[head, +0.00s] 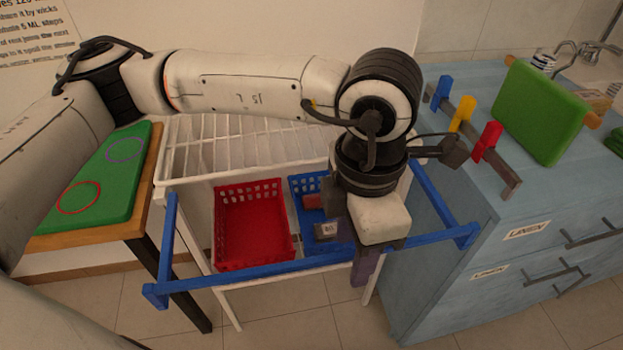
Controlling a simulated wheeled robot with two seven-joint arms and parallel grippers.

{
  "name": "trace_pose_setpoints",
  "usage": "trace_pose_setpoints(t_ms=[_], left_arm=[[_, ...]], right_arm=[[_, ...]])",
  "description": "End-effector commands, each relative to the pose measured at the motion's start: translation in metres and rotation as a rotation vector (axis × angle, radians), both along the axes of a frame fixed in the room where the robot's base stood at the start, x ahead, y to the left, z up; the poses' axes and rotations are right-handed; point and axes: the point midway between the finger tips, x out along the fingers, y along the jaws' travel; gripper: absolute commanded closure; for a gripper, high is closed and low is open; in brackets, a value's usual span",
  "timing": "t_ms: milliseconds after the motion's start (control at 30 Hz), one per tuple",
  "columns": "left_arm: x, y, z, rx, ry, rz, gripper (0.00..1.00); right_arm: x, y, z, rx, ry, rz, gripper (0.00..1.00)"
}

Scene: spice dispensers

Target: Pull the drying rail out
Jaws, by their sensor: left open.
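The blue drying rail (263,271) is a U-shaped frame at the front of a white rack. Its side arms run back to the rack on the left and right, and its front bar stands out ahead of the rack. My left gripper (362,268) points down at the right half of the front bar, with its fingers open. The gripper body hides part of the bar, so I cannot tell whether the fingers touch it. My right gripper is out of view.
The white rack (215,127) has a slatted top and holds a red basket (250,230) and a blue basket (300,186) below. A blue drawer cabinet (452,275) stands close on the right. A table with a green mat (100,180) is on the left. Floor is clear in front.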

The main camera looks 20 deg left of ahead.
Motion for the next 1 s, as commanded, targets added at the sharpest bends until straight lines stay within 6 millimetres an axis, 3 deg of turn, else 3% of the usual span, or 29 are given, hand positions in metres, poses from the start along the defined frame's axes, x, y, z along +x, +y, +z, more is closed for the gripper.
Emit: trace_pose_setpoints(t_ms=[600,1000], left_arm=[[0.000,0.000,0.052,0.000,-0.001,0.000,0.53],[0.000,0.000,0.055,0.000,0.000,0.000,0.53]], right_arm=[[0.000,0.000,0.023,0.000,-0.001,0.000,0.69],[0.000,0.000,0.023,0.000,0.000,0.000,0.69]])
